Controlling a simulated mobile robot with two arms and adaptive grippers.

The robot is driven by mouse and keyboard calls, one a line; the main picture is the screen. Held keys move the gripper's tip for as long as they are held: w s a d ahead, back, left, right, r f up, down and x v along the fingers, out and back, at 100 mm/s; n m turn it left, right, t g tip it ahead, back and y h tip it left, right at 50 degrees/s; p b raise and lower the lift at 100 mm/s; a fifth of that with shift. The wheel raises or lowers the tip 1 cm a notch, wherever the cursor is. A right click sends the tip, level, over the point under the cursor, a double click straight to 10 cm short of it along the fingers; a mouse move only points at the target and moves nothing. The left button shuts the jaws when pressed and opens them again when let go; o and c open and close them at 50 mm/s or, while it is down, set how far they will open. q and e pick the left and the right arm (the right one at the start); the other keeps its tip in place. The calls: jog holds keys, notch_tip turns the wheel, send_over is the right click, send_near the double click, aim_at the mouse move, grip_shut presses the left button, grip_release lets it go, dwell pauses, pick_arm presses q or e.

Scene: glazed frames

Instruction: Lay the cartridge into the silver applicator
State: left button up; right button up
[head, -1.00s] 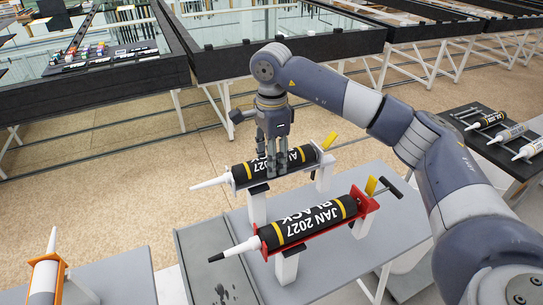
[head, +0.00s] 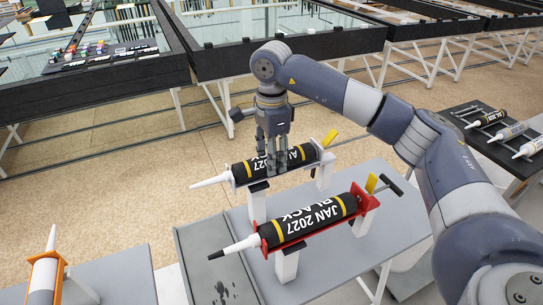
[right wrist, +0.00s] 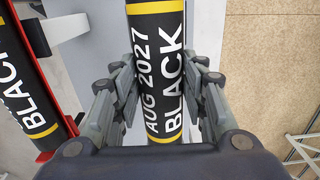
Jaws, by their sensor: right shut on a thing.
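A black cartridge (head: 299,155) with yellow bands and a white nozzle lies along the silver applicator (head: 326,165), the rear one on the grey table. My right gripper (head: 271,168) comes down from above and is shut on the cartridge's middle. In the right wrist view the cartridge (right wrist: 158,60) reads "AUG 2027 BLACK", with a gripper finger on each side. Whether it rests fully on the applicator's bed is hidden by the fingers. My left gripper is not in view.
A red applicator (head: 369,203) holding a black cartridge (head: 305,224) marked "JAN 2027" stands in front. An orange applicator (head: 60,284) with a white cartridge is at bottom left. More cartridges lie on a dark rack (head: 488,142) at right. The grey table (head: 400,215) is clear right of the red applicator.

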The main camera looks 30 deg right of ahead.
jog(key=shift+f, duration=0.1)
jog(key=o, duration=1.5)
notch_tip(320, 180, up, 12)
